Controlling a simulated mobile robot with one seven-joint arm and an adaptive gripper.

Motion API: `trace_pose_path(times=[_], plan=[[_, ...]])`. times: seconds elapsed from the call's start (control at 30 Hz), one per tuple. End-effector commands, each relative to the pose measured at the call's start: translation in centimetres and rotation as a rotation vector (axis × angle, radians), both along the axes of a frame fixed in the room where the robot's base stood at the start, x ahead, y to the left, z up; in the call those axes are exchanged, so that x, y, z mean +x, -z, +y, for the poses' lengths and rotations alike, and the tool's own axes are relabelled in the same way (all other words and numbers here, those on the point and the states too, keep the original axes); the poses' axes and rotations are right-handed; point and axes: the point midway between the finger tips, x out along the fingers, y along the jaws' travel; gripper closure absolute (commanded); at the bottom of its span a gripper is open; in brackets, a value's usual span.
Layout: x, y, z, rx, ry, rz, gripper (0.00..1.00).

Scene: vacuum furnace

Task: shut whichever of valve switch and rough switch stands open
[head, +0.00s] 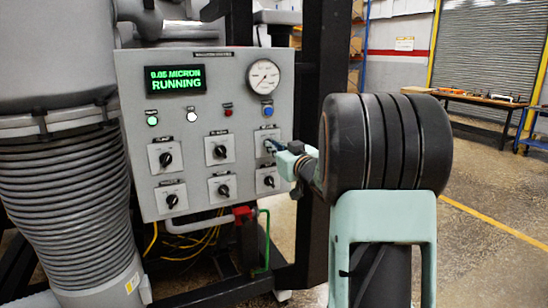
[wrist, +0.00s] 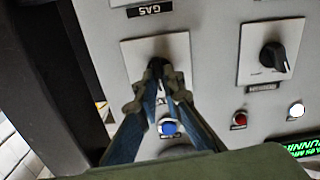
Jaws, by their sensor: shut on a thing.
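The grey control panel (head: 140,215) carries several dark rotary switches in two rows. My gripper (head: 270,148) is at the upper right switch, below the blue button. In the wrist view my gripper (wrist: 157,68) is shut on the dark knob of this switch, on its pale plate (wrist: 182,48). The fingers hide much of the knob and its label, so I cannot read its name or tell its setting. The upper left switch (head: 166,159), upper middle switch (head: 220,151), lower left switch (head: 172,201) and lower middle switch (head: 223,190) are untouched; their labels are too small to read.
A green display (head: 176,79) reads "0.05 MICRON RUNNING". A round gauge (head: 263,76) sits above the blue button (head: 267,111). A label reading "GAS" (wrist: 150,11) shows upside down in the wrist view. A dark frame post (head: 318,60) stands right of the panel.

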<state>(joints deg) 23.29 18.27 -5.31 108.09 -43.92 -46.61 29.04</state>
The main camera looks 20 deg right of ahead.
Motion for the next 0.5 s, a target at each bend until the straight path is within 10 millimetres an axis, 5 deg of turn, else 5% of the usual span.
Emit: trace_pose_path(times=[0.5], plan=[[-0.03, 0.31, 0.09, -0.353, 0.000, -0.010, 1.00]])
